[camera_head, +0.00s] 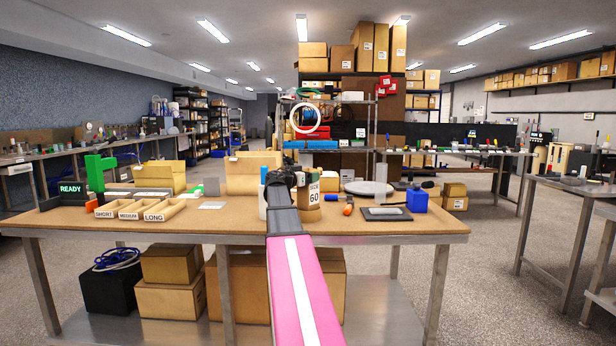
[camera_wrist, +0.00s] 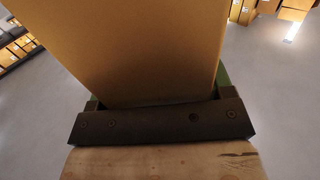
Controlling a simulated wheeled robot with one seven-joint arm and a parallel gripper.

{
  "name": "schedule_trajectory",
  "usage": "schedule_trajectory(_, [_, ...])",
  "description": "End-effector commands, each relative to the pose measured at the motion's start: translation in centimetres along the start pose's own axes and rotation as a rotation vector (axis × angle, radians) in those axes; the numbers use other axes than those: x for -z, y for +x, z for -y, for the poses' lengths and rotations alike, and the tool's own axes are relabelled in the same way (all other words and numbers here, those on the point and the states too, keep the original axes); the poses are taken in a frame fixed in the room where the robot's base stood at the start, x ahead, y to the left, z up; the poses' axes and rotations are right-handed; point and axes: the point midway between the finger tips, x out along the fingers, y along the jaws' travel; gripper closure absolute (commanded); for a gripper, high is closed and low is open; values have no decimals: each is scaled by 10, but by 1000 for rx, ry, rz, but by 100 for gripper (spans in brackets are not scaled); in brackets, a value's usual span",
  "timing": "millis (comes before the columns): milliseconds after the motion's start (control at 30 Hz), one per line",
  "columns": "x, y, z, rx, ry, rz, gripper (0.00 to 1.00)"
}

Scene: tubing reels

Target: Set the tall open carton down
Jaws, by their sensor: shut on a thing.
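My gripper (camera_head: 290,180) is over the middle of the wooden workbench (camera_head: 220,222). It is shut on the tall open carton (camera_wrist: 150,45), whose plain brown side fills the upper middle of the wrist view between the finger pads. The dark gripper bar (camera_wrist: 160,120) crosses below it. In the head view a brown carton with a white label reading 60 (camera_head: 313,190) shows just right of my gripper, and looks like the held one. My gripper hides part of it. I cannot tell whether its base touches the bench, and its open top is not clear.
A white container (camera_head: 263,206) stands close left of my gripper. Bare bench shows along the front and around the white card (camera_head: 212,206).

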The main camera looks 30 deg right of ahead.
Motion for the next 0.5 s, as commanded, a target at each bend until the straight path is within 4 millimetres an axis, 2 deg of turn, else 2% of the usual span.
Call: schedule_trajectory(500, [-7,0,0,0,-1,0,63])
